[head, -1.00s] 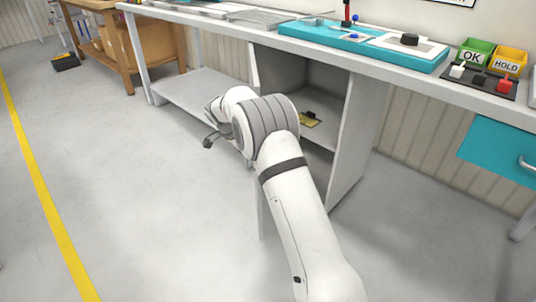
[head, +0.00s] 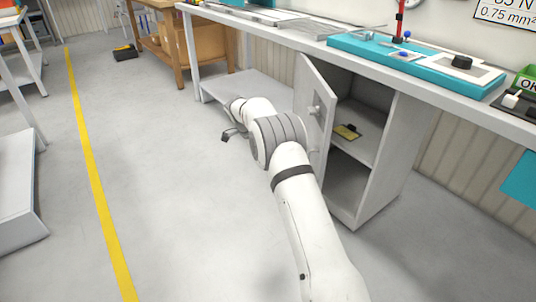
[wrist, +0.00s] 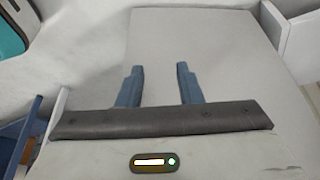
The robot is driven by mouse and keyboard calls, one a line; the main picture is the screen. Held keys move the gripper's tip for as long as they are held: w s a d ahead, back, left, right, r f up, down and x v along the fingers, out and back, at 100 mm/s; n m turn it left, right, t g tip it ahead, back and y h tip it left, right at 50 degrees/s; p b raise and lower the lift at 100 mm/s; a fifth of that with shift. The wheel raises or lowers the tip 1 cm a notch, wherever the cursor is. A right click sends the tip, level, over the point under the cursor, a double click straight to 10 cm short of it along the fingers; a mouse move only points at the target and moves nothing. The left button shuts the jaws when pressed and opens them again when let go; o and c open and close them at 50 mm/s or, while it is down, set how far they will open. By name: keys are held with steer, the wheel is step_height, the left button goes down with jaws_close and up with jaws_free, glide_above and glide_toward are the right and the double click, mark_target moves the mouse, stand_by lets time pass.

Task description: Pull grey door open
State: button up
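The grey door (head: 315,88) of the cabinet under the workbench stands swung outward in the head view, with the inside exposed. A pale knob (head: 314,109) shows on its face. My arm hides the lower part of the door. My gripper (head: 231,135) is to the left of the door and apart from the knob, partly hidden by my wrist. In the wrist view my gripper (wrist: 159,82) has its two blue fingers spread, with nothing between them. A flat light-grey panel (wrist: 205,45) lies beyond the fingers; I cannot tell whether it is the door.
The cabinet (head: 378,165) holds a small yellow item (head: 347,131) on its inner shelf. A low grey shelf (head: 245,85) is left of the cabinet. The workbench top (head: 440,98) overhangs it. The floor (head: 180,190) on the left is clear, with a yellow line (head: 92,180).

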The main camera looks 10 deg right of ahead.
steer(key=p+v, duration=0.2)
steer(key=v, duration=0.4)
steer(key=shift+r, duration=0.4)
steer(key=shift+a, duration=0.1)
